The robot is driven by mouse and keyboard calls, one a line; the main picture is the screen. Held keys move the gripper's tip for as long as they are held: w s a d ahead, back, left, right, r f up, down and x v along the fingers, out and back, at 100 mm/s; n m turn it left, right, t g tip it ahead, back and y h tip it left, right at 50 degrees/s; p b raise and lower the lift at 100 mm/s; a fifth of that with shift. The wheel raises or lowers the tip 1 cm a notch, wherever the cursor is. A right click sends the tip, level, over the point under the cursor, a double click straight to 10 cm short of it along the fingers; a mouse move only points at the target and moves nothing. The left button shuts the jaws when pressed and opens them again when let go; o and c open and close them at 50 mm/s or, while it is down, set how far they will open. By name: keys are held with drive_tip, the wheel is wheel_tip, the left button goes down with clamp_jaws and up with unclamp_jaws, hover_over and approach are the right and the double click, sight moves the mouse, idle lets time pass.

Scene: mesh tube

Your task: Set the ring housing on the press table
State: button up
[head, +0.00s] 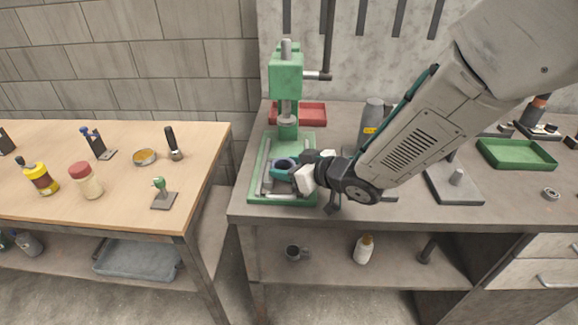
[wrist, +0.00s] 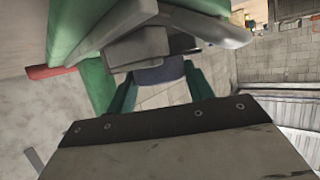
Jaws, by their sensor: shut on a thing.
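The green arbor press (head: 286,75) stands at the left end of the grey workbench, with its ram above a green base (head: 255,186). A dark blue ring housing (head: 284,162) is over the press base, in front of the column. My gripper (head: 288,170) reaches in from the right and is shut on the housing. In the wrist view the blue housing (wrist: 160,74) sits between the two green fingers (wrist: 160,92), partly hidden by grey press parts. I cannot tell whether the housing touches the press table or is held just above it.
A red tray (head: 312,113) lies behind the press, and a grey bottle (head: 373,112) stands right of it. A grey plate with a peg (head: 455,187) and a green tray (head: 516,154) are farther right. A wooden table (head: 120,190) with tools and bottles stands left.

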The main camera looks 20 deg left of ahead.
drive_tip(key=o, duration=1.3)
drive_tip(key=shift+c, duration=0.2)
drive_tip(key=shift+f, duration=0.1)
